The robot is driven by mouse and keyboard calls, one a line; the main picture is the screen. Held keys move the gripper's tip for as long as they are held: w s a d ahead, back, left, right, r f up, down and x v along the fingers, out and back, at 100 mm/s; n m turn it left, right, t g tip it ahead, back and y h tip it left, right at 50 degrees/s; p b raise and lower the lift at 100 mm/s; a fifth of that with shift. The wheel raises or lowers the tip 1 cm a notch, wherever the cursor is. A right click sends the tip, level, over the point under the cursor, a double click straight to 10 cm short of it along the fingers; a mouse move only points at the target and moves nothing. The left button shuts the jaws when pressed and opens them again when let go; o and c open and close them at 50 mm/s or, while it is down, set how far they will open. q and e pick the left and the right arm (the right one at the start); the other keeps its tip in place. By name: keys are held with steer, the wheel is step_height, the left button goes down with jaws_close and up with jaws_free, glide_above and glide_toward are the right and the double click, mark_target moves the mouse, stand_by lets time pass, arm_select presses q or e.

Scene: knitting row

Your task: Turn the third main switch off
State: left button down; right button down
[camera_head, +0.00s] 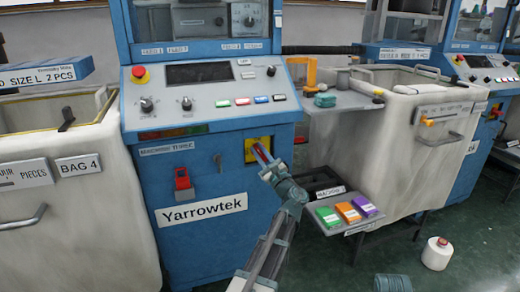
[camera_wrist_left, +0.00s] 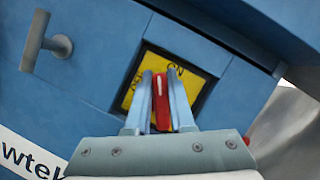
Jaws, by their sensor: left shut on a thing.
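The machine labelled Machine Three (camera_head: 140,190) is a blue cabinet. Its main switch is a red handle (camera_wrist_left: 160,100) with a white line, on a yellow plate (camera_wrist_left: 193,78) in a dark square frame. The yellow plate also shows in the head view (camera_head: 250,155), partly hidden by the gripper. My left gripper (camera_head: 264,156) reaches it from below right. In the left wrist view its two fingers (camera_wrist_left: 160,74) are shut on the red handle, one on each side. The marks on the plate are partly covered and hard to read. My right gripper is not in view.
A red padlock-like piece (camera_head: 183,178) hangs left of the switch. A grey T-shaped handle (camera_wrist_left: 46,40) sticks out nearby. A small shelf with green (camera_head: 328,217), orange and purple boxes stands right of my arm. A control panel (camera_head: 205,85) slopes above.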

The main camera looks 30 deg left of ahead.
arm_select(q)
steer(key=n, duration=0.2)
steer(key=n+g+p, duration=0.1)
steer(key=shift+w+a+f+n+g, duration=0.1)
steer(key=shift+n+g, duration=0.2)
steer(key=shift+n, duration=0.1)
steer(key=n+g+p, duration=0.1)
steer(key=n, duration=0.1)
steer(key=n+p, duration=0.1)
steer(key=n, duration=0.1)
steer(key=shift+a+f+g+h, duration=0.1)
steer(key=shift+f+g+h, duration=0.1)
steer(key=shift+g+h, duration=0.15)
steer(key=n+p, duration=0.1)
steer(key=n, duration=0.1)
steer(key=n+g+h+p, duration=0.1)
steer(key=n, duration=0.2)
steer(key=shift+f, duration=0.4)
steer(key=shift+p, duration=0.35)
steer(key=c, duration=0.8)
jaws_free()
steer(key=shift+a+f, duration=0.1)
steer(key=shift+n, duration=0.3)
steer(key=shift+s, duration=0.2)
